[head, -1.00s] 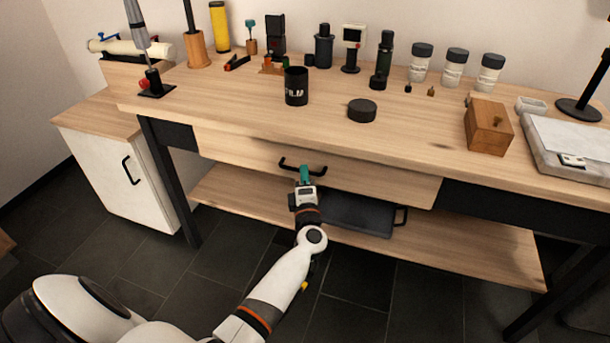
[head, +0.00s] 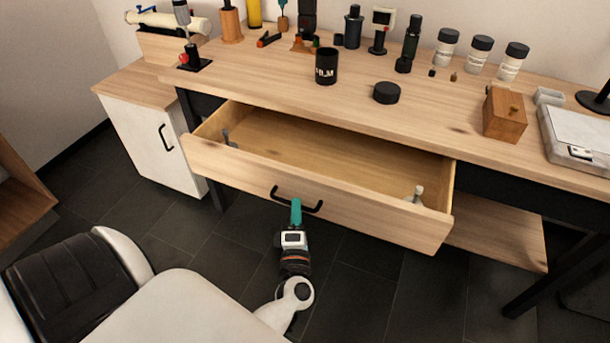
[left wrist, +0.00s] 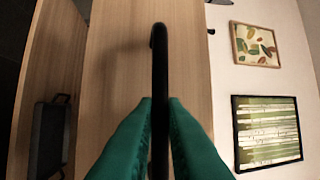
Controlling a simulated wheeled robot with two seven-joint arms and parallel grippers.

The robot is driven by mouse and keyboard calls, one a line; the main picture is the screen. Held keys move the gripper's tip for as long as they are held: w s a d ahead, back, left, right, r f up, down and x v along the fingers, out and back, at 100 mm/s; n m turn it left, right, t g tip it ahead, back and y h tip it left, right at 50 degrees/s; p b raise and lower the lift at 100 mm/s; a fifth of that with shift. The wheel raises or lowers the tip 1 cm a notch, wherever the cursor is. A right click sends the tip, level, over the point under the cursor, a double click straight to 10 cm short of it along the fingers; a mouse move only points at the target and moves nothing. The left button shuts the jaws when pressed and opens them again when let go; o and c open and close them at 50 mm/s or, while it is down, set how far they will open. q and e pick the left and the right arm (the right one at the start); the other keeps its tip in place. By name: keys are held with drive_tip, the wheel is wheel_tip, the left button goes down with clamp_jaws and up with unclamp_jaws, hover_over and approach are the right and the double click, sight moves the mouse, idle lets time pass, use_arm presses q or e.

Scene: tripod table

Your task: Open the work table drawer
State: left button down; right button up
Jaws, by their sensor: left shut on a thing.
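The work table (head: 440,131) has a wide wooden drawer (head: 340,212) that stands well out from under the top. Its inside shows, with a small grey item near the left end and a pale one near the right end. The black bar handle (head: 277,193) sits mid-front. My left gripper (head: 296,207) is at the handle, its green fingers shut on the bar. In the left wrist view the green fingers (left wrist: 160,125) close on both sides of the black handle (left wrist: 159,60). My right gripper is not in view.
A black mug (head: 326,66), a round black lid (head: 387,93) and a wooden box (head: 504,114) stand on the tabletop. A white cabinet (head: 150,145) stands at the left. The dark tiled floor before the drawer is clear apart from my own body.

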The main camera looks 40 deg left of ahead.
use_arm(q)
drive_tip(key=shift+s+d, duration=0.3)
drive_tip(key=shift+s, duration=0.65)
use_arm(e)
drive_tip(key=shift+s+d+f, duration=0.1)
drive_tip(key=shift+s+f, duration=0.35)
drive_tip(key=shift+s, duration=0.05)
use_arm(q)
drive_tip(key=c, duration=1.5)
unclamp_jaws()
